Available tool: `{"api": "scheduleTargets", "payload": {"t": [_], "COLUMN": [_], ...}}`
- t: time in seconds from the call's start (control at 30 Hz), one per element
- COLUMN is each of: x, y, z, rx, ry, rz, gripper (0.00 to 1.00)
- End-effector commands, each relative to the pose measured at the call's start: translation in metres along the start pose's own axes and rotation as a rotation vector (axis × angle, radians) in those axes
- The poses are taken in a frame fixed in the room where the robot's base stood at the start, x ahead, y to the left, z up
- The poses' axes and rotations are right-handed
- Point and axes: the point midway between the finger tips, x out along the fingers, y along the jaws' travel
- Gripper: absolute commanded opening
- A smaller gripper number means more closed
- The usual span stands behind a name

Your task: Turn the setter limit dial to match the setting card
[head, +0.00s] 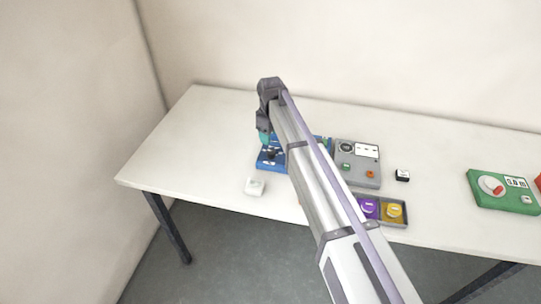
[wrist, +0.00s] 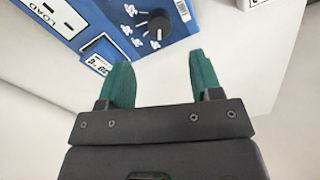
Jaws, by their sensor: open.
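A blue panel (head: 268,160) stands on the table, partly hidden behind my arm in the head view. In the wrist view the blue panel (wrist: 195,14) carries a round black dial (wrist: 160,26) with white marks around its left side. A small white label or card (wrist: 97,63) with a printed value sits at the panel's lower edge; its text is too small to read surely. My gripper (wrist: 155,72) has teal fingers spread apart with nothing between them. The dial is beyond the fingertips, apart from them.
A grey device (head: 358,174) with a gauge stands right of the blue panel. A tray (head: 405,224) holds purple and yellow pieces. The table's left side is clear.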

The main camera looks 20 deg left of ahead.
Motion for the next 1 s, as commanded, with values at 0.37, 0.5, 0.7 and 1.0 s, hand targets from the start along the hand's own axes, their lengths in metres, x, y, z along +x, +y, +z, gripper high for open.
{"api": "scheduleTargets", "payload": {"t": [0.37,0.5,0.7,1.0], "x": [0.086,0.086,0.084,0.084], "y": [0.0,0.0,0.0,0.0], "z": [0.0,0.001,0.001,0.001], "rx": [0.002,0.002,0.002,0.002], "ry": [0.0,0.0,0.0,0.0], "rz": [0.0,0.0,0.0,0.0], "gripper": [0.59,0.59,0.55,0.26]}}
